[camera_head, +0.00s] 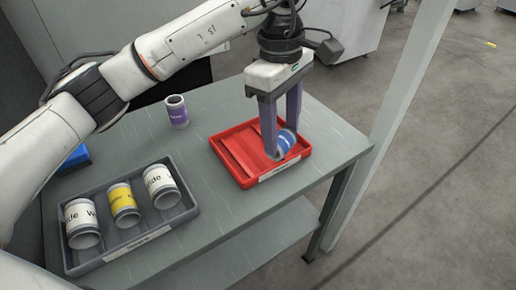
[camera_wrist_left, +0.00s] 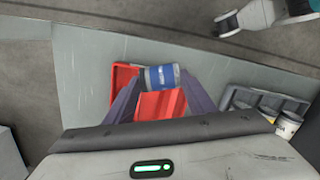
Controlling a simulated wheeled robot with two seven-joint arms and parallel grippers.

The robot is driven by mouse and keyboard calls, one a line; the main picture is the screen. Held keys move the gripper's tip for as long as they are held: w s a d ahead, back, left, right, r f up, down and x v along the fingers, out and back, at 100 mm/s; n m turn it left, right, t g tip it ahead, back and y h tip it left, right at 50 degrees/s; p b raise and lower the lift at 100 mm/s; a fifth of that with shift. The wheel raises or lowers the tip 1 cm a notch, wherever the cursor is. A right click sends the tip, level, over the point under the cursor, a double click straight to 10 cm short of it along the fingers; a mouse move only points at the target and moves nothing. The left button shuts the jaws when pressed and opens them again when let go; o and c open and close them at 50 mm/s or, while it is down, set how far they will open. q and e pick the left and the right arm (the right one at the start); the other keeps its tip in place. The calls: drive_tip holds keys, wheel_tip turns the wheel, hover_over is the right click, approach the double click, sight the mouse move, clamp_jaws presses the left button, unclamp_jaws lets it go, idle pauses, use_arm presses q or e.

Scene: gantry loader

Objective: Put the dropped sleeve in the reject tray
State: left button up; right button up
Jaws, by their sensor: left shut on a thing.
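A blue-and-silver sleeve (camera_head: 286,141) is between the fingers of my left gripper (camera_head: 278,150), which is shut on it. The sleeve lies tilted over the right part of the red tray (camera_head: 236,177). I cannot tell whether it touches the tray floor. The left wrist view also shows the sleeve (camera_wrist_left: 160,77) at the fingertips, with the red tray (camera_wrist_left: 122,75) below. The red tray has a white label on its front wall and a divider inside. My right gripper is not in view.
A grey tray (camera_head: 186,219) at the front left holds two white sleeves (camera_head: 82,223) (camera_head: 161,186) and a yellow one (camera_head: 123,205). A purple-labelled sleeve (camera_head: 177,111) stands upright behind. A pale post (camera_head: 392,100) rises beyond the table's right edge. Bare tabletop (camera_head: 215,205) separates the trays.

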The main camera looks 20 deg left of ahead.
use_arm(q)
drive_tip(key=w+a+r+n+t+b, duration=0.15)
drive_tip(key=w+a+n, duration=0.45)
drive_tip(key=n, duration=0.8)
hover_over(261, 148)
drive_tip(key=f, duration=0.9)
drive_tip(key=shift+s+a+f+p, duration=0.3)
drive_tip(key=shift+p, duration=0.1)
drive_tip(key=shift+f, duration=0.15)
drive_tip(key=o, duration=1.3)
drive_tip(key=shift+o, duration=0.2)
wheel_tip(261, 148, up, 12)
drive_tip(key=s+a, duration=0.1)
drive_tip(key=shift+s, duration=0.25)
